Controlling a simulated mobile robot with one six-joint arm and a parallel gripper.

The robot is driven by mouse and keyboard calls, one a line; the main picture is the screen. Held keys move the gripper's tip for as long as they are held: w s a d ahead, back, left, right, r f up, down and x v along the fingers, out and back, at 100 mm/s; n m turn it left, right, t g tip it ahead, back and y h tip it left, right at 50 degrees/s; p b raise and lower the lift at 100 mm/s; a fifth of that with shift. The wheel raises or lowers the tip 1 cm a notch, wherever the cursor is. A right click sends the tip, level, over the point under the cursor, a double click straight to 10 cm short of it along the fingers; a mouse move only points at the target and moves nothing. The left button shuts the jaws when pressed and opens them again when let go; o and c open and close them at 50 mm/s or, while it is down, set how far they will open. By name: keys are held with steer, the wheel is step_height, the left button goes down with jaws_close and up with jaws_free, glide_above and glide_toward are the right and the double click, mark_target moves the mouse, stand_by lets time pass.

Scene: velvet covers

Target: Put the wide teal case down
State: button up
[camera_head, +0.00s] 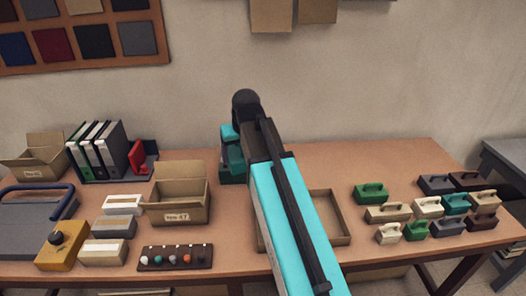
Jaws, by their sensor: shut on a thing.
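My arm reaches up from the bottom of the view and bends down at the far end. My gripper (231,150) hangs there, left of the arm, seen small and partly covered by it. Below it is a darker teal block (231,172), which looks like the wide teal case held in the shut jaws. It is near the back of the table; I cannot tell whether it touches the top. Another teal case (456,204) with a handle stands among the cases on the right.
An open cardboard box (180,205) stands left of the arm. A shallow tray (331,213) is partly behind the arm. Several handled cases, among them a green one (371,194), fill the right side. Binders (97,150) stand at the back left. The back right tabletop (385,158) is clear.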

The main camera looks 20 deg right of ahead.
steer(key=s+a+r, duration=0.1)
steer(key=a, duration=0.6)
steer(key=shift+s+a, duration=0.15)
steer(key=shift+s, duration=0.2)
